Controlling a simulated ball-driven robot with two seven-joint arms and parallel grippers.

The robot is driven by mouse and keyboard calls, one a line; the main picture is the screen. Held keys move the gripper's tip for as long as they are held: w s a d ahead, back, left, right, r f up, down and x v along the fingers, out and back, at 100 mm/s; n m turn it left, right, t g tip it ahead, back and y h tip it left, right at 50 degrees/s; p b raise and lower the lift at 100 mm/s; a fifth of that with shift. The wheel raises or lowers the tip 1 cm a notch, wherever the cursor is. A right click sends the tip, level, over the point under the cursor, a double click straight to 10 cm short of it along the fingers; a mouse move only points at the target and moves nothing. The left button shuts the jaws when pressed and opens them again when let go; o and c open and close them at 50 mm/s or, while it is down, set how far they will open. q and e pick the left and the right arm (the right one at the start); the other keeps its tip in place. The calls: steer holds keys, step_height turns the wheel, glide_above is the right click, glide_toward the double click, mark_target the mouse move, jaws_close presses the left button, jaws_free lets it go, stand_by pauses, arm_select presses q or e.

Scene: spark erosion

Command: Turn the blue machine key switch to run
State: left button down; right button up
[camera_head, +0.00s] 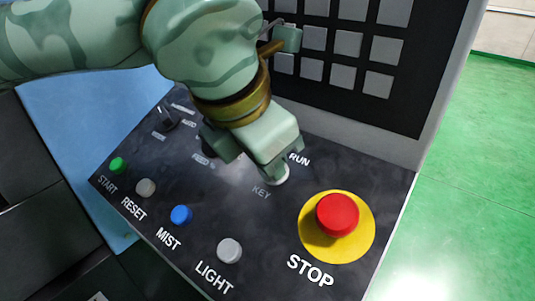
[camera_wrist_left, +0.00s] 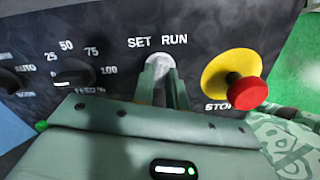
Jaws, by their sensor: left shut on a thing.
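The key switch (camera_head: 281,179) is a pale round plate on the dark control panel, between the KEY and RUN labels. In the left wrist view its pale plate (camera_wrist_left: 161,64) sits under the SET and RUN labels. My left gripper (camera_head: 276,172) comes down on it from above, its fingers at the plate's centre. In the left wrist view my left gripper's fingers (camera_wrist_left: 163,88) are close together in front of the plate, shut on the switch's key. The key is hidden between the fingers, so its turn angle cannot be told. My right gripper is not in view.
A red STOP button (camera_head: 337,214) on a yellow disc stands close to the right. START (camera_head: 118,165), RESET (camera_head: 146,187), MIST (camera_head: 181,215) and LIGHT (camera_head: 229,250) buttons line the front edge. The feed knob (camera_wrist_left: 74,73) is left of the key switch. A keypad (camera_head: 348,45) rises behind.

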arm_select(q)
steer(key=shift+r+m, duration=0.1)
steer(key=shift+m, duration=1.1)
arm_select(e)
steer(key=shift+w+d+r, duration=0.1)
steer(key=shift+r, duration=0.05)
arm_select(q)
steer(key=c, duration=1.4)
jaws_free()
